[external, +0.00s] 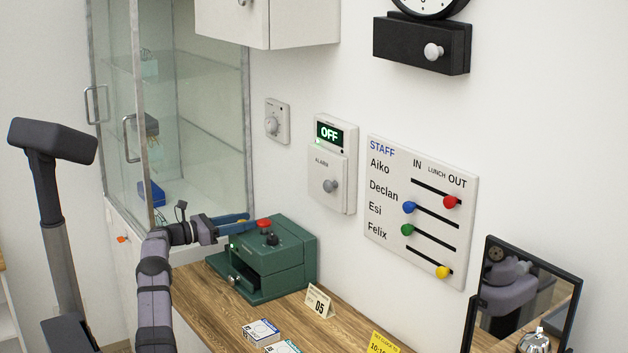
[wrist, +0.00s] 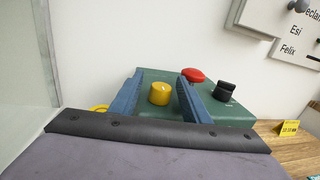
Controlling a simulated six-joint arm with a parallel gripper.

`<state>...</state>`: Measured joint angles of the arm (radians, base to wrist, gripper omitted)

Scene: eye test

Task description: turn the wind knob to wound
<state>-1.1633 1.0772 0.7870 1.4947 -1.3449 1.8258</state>
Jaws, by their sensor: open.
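My gripper (external: 236,219) is open above the left part of a green box (external: 290,262) on the wooden counter. In the wrist view its two blue fingers (wrist: 158,78) stand on either side of a yellow knob (wrist: 160,94), with gaps between. The box top also bears a red button (wrist: 193,75) and a black knob (wrist: 224,91), both right of the fingers. A pale round knob (external: 433,51) sits on a black box (external: 398,41) under the wall clock, far from my gripper. No wind or wound label is readable, so I cannot tell which knob is the wind knob.
A glass cabinet (external: 190,110) stands close on the left. The green box's front drawer (external: 238,278) shows partly open. A card (external: 319,302), small boxes (external: 262,332) and a mirror (external: 520,290) stand on the counter. An alarm panel (external: 332,165) and a staff board (external: 420,205) hang behind.

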